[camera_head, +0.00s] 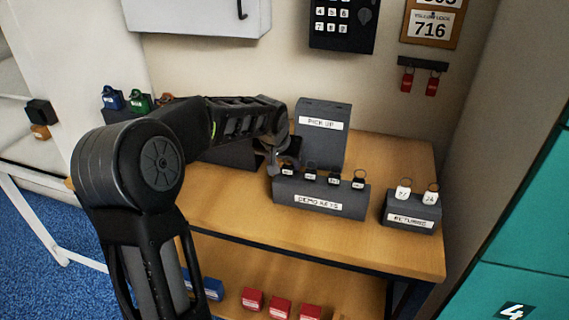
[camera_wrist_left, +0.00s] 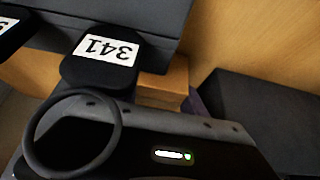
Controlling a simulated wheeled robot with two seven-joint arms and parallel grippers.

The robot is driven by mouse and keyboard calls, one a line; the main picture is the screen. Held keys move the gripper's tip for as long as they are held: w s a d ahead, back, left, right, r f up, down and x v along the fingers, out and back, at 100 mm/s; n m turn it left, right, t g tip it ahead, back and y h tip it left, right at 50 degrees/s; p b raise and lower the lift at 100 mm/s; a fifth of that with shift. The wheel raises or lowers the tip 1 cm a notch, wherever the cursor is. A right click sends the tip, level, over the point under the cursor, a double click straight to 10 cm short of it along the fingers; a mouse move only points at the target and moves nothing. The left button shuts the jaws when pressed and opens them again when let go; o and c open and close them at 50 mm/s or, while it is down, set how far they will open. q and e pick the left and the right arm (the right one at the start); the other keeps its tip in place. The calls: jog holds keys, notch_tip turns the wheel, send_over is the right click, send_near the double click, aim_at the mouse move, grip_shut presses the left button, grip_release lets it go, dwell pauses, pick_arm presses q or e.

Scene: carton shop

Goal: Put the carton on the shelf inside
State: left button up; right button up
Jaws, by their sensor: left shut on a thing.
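I see no carton that I can name with certainty. My left gripper (camera_head: 276,160) is at the left end of the grey "DEMO KEYS" holder (camera_head: 320,197), close to its leftmost black key tag (camera_head: 288,169). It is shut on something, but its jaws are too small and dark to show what. In the left wrist view, a black tag marked 341 (camera_wrist_left: 101,52) with a dark ring is close by. A small brown block-like shape (camera_wrist_left: 163,82) shows beside that tag, partly hidden. My right gripper is in neither view.
The wooden desk (camera_head: 400,265) also bears a grey "PICK UP" box (camera_head: 322,140) and a "RETURNS" holder (camera_head: 410,215) with white tags. Red blocks (camera_head: 280,307) and blue blocks sit on the lower shelf. Teal lockers (camera_head: 530,260) stand right. The desk's front strip is clear.

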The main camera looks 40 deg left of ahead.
pick_arm(q)
notch_tip(320, 180, up, 28)
jog(key=p, duration=0.3)
dwell(0.6)
dwell(0.8)
